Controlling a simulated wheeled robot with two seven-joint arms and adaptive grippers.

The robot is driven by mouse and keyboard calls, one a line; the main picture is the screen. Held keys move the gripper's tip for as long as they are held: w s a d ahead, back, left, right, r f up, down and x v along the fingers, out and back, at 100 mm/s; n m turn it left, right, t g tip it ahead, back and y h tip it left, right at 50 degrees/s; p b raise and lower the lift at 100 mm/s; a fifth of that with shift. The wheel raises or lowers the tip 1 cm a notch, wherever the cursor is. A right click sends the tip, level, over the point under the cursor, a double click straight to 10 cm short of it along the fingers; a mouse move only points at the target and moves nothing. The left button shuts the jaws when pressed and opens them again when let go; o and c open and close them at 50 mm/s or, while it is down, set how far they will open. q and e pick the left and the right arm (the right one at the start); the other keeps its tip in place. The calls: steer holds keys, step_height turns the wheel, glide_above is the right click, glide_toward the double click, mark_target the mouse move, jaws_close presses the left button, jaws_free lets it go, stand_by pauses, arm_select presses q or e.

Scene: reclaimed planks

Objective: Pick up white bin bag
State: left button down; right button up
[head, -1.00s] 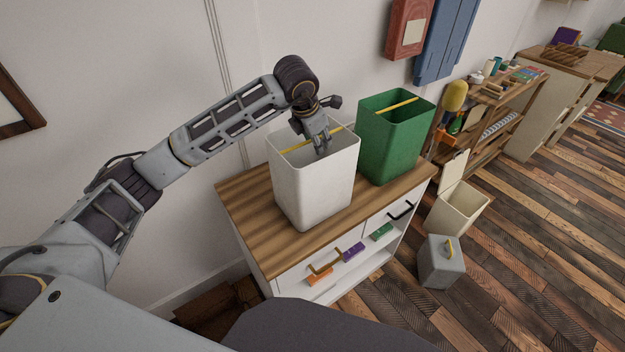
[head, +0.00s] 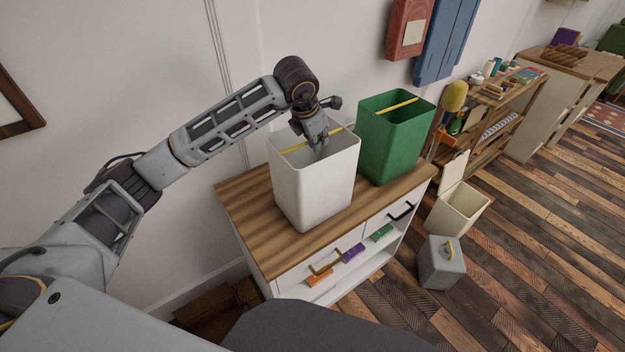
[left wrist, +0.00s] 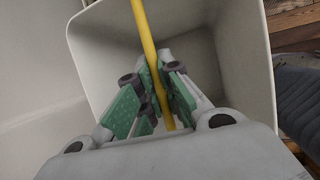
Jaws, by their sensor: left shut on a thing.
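The white bin bag is a square-sided white bin (head: 314,188) with a yellow bar (head: 297,148) across its open top. It stands upright on the wooden top of a cabinet. My left gripper (head: 321,146) reaches down into its mouth from above. In the left wrist view, the green-padded fingers of my left gripper (left wrist: 152,100) are closed around the yellow bar (left wrist: 143,30), with the white bin's wall (left wrist: 95,45) around them. The fingers partly hide the bar and the bin's inside. My right gripper does not show.
A green bin (head: 393,145) with its own yellow bar stands close on the right on the cabinet top (head: 250,225). A wall lies behind, with a red box (head: 408,30) above.

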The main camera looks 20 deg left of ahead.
arm_select(q)
steer(key=shift+r+p, duration=0.25)
steer(key=shift+p, duration=0.05)
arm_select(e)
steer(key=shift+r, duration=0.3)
arm_select(q)
steer(key=shift+r, duration=0.1)
step_height(320, 180, up, 8)
steer(key=shift+f, duration=0.2)
steer(key=shift+r, duration=1.1)
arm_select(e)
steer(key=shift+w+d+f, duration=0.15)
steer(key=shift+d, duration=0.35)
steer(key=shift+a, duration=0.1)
